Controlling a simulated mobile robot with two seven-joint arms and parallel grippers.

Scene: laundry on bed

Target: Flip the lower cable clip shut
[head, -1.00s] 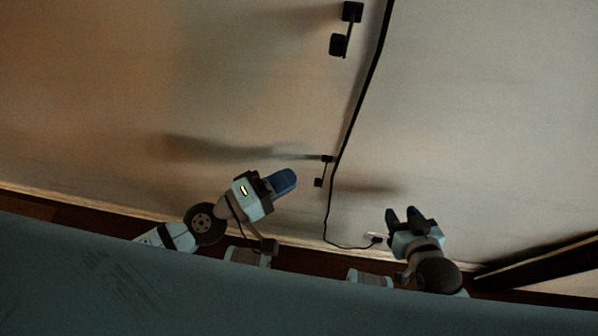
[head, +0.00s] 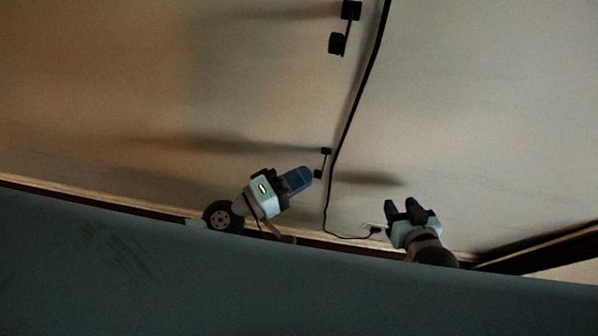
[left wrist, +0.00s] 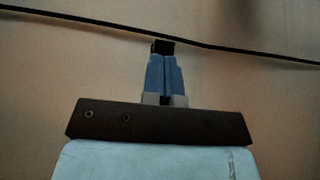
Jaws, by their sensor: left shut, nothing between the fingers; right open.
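The lower cable clip (head: 322,163) is a small dark clip on the wall, with two dark blocks joined by a thin bar. The black cable (head: 346,133) runs down the wall just right of it. My left gripper (head: 308,176) is shut and empty, its blue fingertips close to the clip's lower block. In the left wrist view the closed fingers (left wrist: 165,62) point at a dark block of a clip (left wrist: 163,46) by the cable (left wrist: 110,24); whether they touch cannot be told. My right gripper (head: 400,207) is open and empty, lower right of the clip.
An upper clip (head: 345,28) of the same form sits on the wall near the top, left of the cable. The cable's lower end meets a plug (head: 375,230) near my right gripper. A dark beam-like edge (head: 540,255) lies at the lower right. The wall around is bare.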

